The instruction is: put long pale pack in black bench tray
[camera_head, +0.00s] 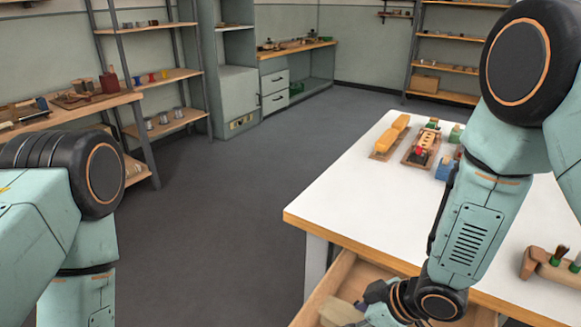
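An open wooden drawer (336,283) juts out under the white table at the bottom of the head view. A pale blocky item (341,311) lies in it, partly cut off by the frame; I cannot tell whether it is the long pale pack. No black bench tray can be told apart for certain; small dark items (27,109) on the left wooden bench are too small to make out. My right arm reaches down over the table's front edge to the drawer, and its fingers do not show. My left arm is at the lower left, its gripper out of frame.
The white table (340,205) carries a yellow brush block (390,139), a wooden holder (421,147), blue blocks (446,168) and a brush rack (553,268). Shelves (165,76) and a bench (128,98) stand at left. The grey floor (225,190) between is clear.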

